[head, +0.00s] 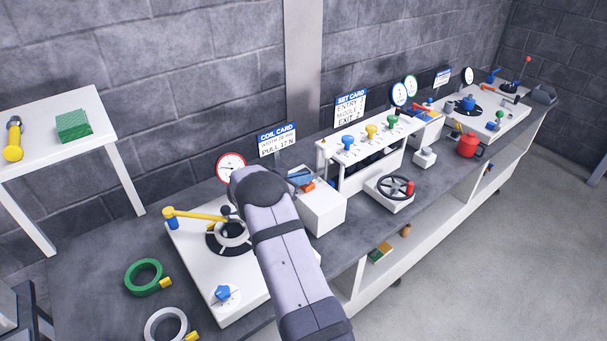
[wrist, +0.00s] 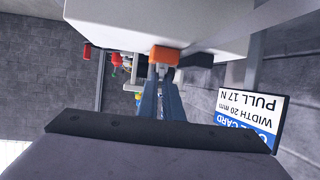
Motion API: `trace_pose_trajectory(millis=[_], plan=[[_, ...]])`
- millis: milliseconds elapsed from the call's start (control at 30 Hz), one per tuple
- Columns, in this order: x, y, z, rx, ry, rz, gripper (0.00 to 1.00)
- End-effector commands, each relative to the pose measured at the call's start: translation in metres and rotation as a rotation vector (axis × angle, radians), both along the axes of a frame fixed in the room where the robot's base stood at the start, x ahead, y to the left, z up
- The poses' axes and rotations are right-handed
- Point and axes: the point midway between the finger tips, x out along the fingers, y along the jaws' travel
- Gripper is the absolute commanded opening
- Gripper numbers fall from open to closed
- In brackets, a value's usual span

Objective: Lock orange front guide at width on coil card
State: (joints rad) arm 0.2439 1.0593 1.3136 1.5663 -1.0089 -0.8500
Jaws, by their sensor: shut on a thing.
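The orange front guide (wrist: 166,55) is a small orange block against the white housing in the wrist view. In the head view it (head: 309,185) shows as a small orange patch on top of the white box. My gripper (wrist: 161,76) is shut on the guide's near end, its two fingers close together. Their tips and the grip are partly hidden. The coil card (wrist: 250,112) is upside down in the wrist view and reads width 20 mm, pull 17 N. It (head: 277,139) stands behind the bench in the head view.
The white plate with a black hub and yellow arm (head: 195,215) lies left of my arm. A green coil (head: 145,277) and a white coil (head: 165,325) lie at the front left. A black handwheel (head: 392,187) and a rack with coloured knobs (head: 370,140) stand to the right.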

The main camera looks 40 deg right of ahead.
Motion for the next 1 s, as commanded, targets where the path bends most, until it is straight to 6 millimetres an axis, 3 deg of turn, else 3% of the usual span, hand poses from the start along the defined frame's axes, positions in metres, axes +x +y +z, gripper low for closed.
trace_pose_trajectory(millis=[667,767,1000], plan=[[-0.0001,-0.0004,0.0009,0.001,0.001,-0.071,0.0],[-0.0001,-0.0002,0.0008,0.001,0.001,-0.07,0.23],[0.0004,0.0004,0.0003,0.002,0.001,-0.068,0.25]])
